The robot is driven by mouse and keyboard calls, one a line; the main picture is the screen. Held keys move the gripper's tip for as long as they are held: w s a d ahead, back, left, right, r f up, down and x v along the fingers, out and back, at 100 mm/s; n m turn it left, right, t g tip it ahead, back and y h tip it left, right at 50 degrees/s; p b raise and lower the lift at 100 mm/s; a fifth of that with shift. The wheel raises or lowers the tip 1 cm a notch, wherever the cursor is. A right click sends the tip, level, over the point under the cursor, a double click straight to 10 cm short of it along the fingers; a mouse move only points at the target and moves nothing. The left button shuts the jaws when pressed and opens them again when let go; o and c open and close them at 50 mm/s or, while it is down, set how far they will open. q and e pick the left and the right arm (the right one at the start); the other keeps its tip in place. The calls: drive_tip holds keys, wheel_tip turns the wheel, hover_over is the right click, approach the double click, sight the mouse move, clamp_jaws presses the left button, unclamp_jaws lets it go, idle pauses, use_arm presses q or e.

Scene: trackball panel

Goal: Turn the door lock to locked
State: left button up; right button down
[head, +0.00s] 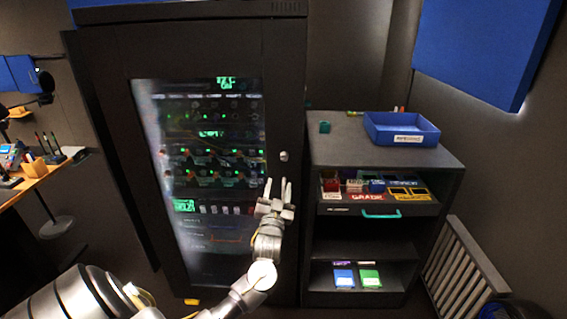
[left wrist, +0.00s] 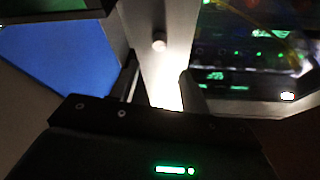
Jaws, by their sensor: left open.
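The dark cabinet door (head: 285,100) has a glass window with green lights behind it. The door lock (head: 284,155) is a small round silver knob on the door's right frame; whether it is turned is too small to tell. My left gripper (head: 278,184) is open and empty, its fingers pointing up just below the lock and apart from it. In the left wrist view the lock (left wrist: 159,42) lies beyond the two fingers of the gripper (left wrist: 157,82), with a bright patch on the frame between them. My right gripper does not show.
A dark side cabinet (head: 455,165) stands right of the door, with a blue tray (head: 402,130) on top and an open drawer with a teal handle (head: 381,215). A slatted grey panel (head: 465,270) leans at the right. A desk (head: 30,180) is at the far left.

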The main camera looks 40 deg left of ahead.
sight(284, 159)
use_arm(q)
drive_tip(key=p+x, duration=0.2)
drive_tip(key=x, duration=0.8)
drive_tip(key=shift+w+a, duration=0.15)
drive_tip(key=shift+w, duration=0.2)
